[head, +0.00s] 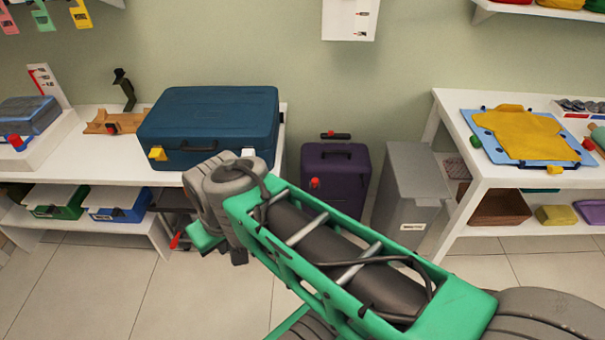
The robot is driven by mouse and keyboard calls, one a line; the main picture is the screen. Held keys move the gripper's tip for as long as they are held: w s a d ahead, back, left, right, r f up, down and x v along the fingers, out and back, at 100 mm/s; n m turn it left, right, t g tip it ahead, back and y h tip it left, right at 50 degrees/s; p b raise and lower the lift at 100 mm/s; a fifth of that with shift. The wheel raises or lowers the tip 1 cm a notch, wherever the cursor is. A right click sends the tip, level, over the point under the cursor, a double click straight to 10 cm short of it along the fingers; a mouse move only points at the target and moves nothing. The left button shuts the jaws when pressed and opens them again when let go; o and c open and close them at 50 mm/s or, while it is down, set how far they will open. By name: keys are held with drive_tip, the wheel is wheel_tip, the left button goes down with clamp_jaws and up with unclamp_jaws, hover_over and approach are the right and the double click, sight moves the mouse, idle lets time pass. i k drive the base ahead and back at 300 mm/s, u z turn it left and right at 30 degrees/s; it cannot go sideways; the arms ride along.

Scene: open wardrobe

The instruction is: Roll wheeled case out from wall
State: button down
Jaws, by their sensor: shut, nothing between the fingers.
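The wheeled case is a dark purple upright suitcase (352,163) on the floor against the green wall, between the two white tables. A black top handle and a small red part show on its front, and a black bar with a red end (335,135) shows just above its top. My green and grey arm crosses in front and hides its lower part and wheels. I cannot make out my gripper's fingers; they do not show in the head view.
A grey bin (405,190) stands close on the right of the case. The left white table (80,155) carries a large blue case (215,120). The right table (465,155) carries a blue clipboard with yellow cloth. Tiled floor in front is clear.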

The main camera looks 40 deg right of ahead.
sight(343, 171)
drive_tip(key=z, duration=1.8)
drive_tip(key=i, duration=1.15)
drive_tip(key=u, duration=0.35)
